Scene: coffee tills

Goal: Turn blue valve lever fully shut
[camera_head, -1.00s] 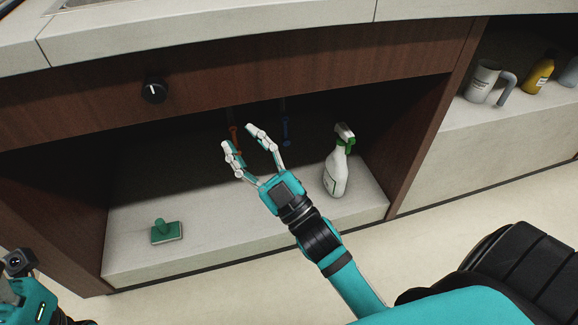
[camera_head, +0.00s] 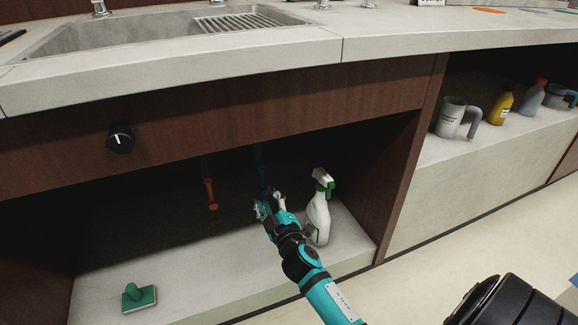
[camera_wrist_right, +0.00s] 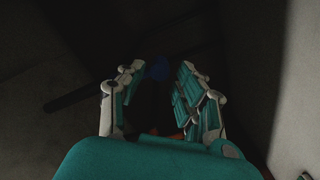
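The blue valve lever (camera_head: 262,176) hangs in the dark space under the sink, on a pipe at the back. My right gripper (camera_head: 268,203) is just below it and hides its lower part in the head view. In the right wrist view the blue part (camera_wrist_right: 158,70) shows dimly beyond and between the tips of my right gripper (camera_wrist_right: 158,85). The two fingers stand apart, and I cannot tell whether either touches the lever. The lever's exact angle is too dark to read. My left gripper is not in view.
An orange valve (camera_head: 210,193) hangs to the left of the blue one. A white spray bottle (camera_head: 318,215) stands close to the right of my right gripper. A green scrubber (camera_head: 138,297) lies at the front left of the shelf. A black knob (camera_head: 119,139) is on the panel above.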

